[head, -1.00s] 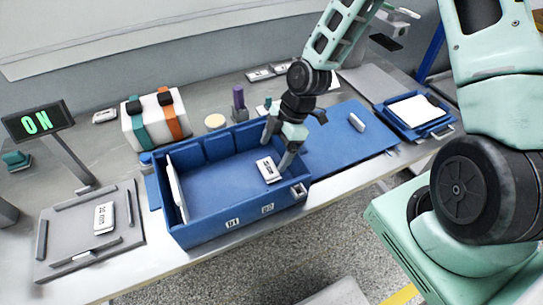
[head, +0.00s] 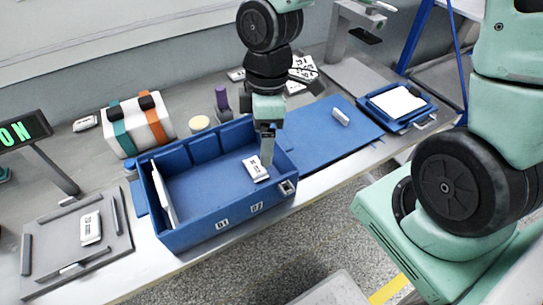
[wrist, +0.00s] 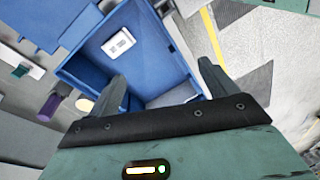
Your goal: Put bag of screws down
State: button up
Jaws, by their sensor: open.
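A white packet with a dark printed label (head: 256,168), which looks like the bag of screws, lies flat on the floor of the blue bin (head: 205,222), near its right end. It also shows in the wrist view (wrist: 118,43). My gripper (head: 267,150) is over the right end of the bin, pointing down, with a finger beside the packet in the head view. In the wrist view my gripper (wrist: 164,85) has its fingers wide apart with nothing between them. The packet lies beyond the left finger, apart from it.
A grey tray with a similar packet (head: 90,228) is left of the bin. A blue mat (head: 330,145) with a small white item (head: 340,117) lies to the right, before a blue tray (head: 398,105). A striped case (head: 140,125) and purple bottle (head: 221,97) stand behind.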

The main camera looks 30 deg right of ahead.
jog(key=s+a+r+m, duration=0.2)
jog(key=s+r+m, duration=0.1)
jog(key=s, duration=0.3)
jog(key=s+a+r+m+t+h, duration=0.1)
jog(key=s+a+r+m, duration=0.1)
jog(key=s+r+m, duration=0.1)
jog(key=s+r, duration=0.1)
jog(key=s, duration=0.1)
jog(key=shift+s+a, duration=0.3)
jog(key=shift+s, duration=0.1)
